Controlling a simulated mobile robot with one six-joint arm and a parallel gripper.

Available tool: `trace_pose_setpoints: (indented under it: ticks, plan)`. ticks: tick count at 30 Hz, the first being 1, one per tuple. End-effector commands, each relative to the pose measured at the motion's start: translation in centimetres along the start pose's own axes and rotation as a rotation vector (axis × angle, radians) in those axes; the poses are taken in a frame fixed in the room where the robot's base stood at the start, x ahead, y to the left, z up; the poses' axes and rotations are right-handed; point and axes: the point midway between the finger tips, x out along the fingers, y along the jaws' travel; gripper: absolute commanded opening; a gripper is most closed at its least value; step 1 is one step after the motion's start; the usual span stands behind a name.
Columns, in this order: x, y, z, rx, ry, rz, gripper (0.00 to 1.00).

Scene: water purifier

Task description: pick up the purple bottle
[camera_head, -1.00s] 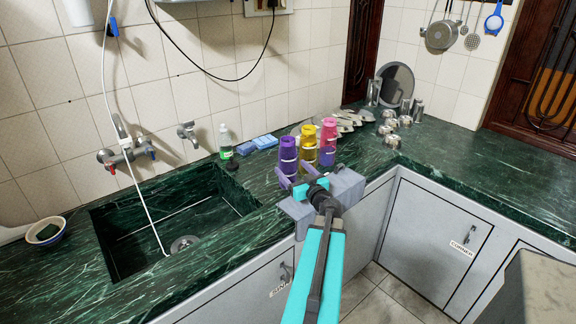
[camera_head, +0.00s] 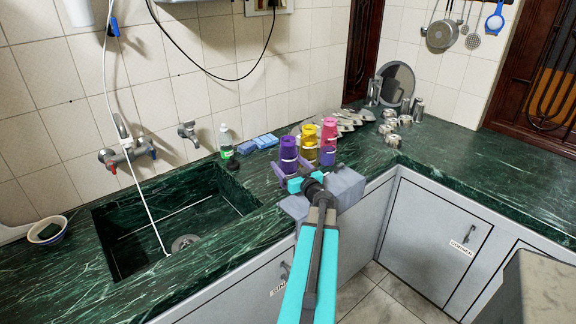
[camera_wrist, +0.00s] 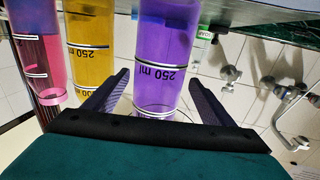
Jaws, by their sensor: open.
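In the wrist view, which looks upside down, the purple bottle (camera_wrist: 165,50) fills the gap between the two open fingers of my gripper (camera_wrist: 159,78). One finger is on each side of it. I cannot tell whether either finger touches it.
A yellow bottle (camera_head: 308,146) and a pink bottle (camera_head: 328,136) stand close on the right. A clear green-labelled bottle (camera_head: 225,140) and blue sponges (camera_head: 257,144) are to the left. The sink (camera_head: 175,222) opens at front left. Steel cups (camera_head: 392,130) stand farther right.

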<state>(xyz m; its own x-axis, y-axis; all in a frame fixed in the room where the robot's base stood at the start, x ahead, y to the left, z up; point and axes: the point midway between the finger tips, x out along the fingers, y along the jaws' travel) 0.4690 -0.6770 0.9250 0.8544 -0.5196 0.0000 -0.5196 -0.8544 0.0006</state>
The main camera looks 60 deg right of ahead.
Motion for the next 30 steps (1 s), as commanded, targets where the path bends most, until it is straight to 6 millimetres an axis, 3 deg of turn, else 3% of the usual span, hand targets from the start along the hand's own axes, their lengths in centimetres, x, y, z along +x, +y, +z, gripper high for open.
trace_pose_setpoints:
  ticks: [13, 30]
  plan:
    - [4.0, 0.4, 0.0, 0.001, 0.000, 0.000, 0.77]
    - [4.3, 0.4, 0.0, 0.001, 0.000, 0.002, 0.77]
